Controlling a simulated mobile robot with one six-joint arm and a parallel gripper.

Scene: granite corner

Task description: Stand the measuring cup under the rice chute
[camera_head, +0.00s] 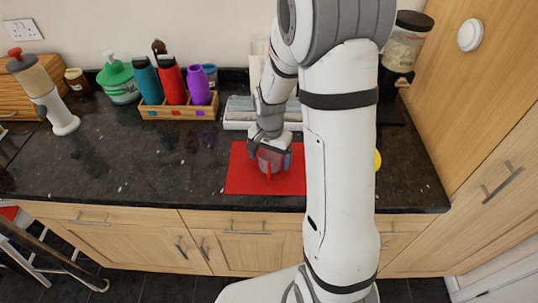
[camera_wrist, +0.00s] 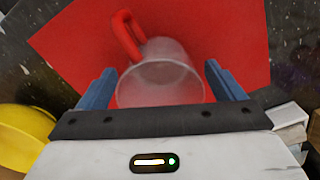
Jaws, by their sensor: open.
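The clear measuring cup (camera_head: 270,158) with a red handle stands on a red mat (camera_head: 237,178) on the dark counter. In the wrist view the cup (camera_wrist: 160,82) sits between my open fingers, its red handle (camera_wrist: 126,35) pointing up and left. My gripper (camera_wrist: 160,70) has a blue finger on each side of the cup, with small gaps visible. In the head view my gripper (camera_head: 270,158) reaches down over the cup. The rice dispenser (camera_head: 405,45), clear with a black lid, stands at the back right; my arm partly hides its lower part and the chute.
A wooden caddy (camera_head: 180,112) with teal, red and purple bottles stands at the back. A tray of folded cloths (camera_head: 238,114) lies behind the mat. A yellow thing (camera_head: 378,159) sits right of my arm; a yellow bowl (camera_wrist: 22,140) shows in the wrist view. The left counter is mostly clear.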

